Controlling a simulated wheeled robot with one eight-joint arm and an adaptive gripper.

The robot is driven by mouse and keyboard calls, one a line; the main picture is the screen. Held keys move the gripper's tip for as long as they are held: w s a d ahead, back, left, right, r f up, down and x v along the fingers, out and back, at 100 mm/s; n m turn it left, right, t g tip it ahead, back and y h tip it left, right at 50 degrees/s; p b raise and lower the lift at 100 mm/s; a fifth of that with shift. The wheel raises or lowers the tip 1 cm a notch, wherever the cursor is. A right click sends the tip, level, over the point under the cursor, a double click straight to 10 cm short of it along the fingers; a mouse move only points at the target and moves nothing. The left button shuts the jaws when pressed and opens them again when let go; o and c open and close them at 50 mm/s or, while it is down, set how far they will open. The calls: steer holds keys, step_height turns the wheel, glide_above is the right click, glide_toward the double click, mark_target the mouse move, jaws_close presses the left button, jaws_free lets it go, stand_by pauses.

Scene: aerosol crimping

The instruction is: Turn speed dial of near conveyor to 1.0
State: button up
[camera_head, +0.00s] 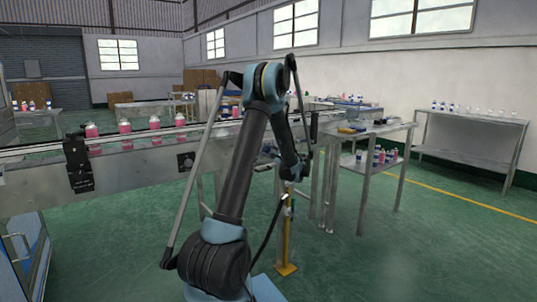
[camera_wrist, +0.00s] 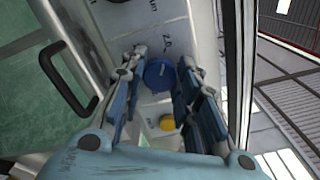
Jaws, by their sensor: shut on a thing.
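A round blue dial (camera_wrist: 159,74) sits on a pale panel (camera_wrist: 165,30) in the wrist view, with "2.0" printed beside it and other partly readable lettering near the top. My gripper (camera_wrist: 160,62) has its two blue-and-grey fingers on either side of the dial and is shut on it. Which way the dial points cannot be made out. In the head view the near conveyor (camera_head: 130,174) runs across the left, with pink bottles (camera_head: 154,122) on it. My arm bends down to its right, and neither my fingertips nor the blue dial can be made out there.
A yellow button (camera_wrist: 167,123) lies below the dial and a black handle (camera_wrist: 68,80) is at the left. A yellow post (camera_head: 287,240) stands beneath my arm. A metal table (camera_head: 380,133) is behind to the right. The green floor at right is clear.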

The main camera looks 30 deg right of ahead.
steer(key=shift+n, duration=0.3)
steer(key=n, duration=0.5)
steer(key=shift+a+f, duration=0.1)
steer(key=shift+a, duration=0.05)
steer(key=n, duration=0.6)
steer(key=shift+n, duration=0.3)
steer(key=o, duration=1.1)
steer(key=shift+c, duration=0.2)
steer(key=shift+s, duration=0.15)
steer(key=s+d, duration=0.1)
steer(key=s, duration=1)
steer(key=shift+s, duration=0.3)
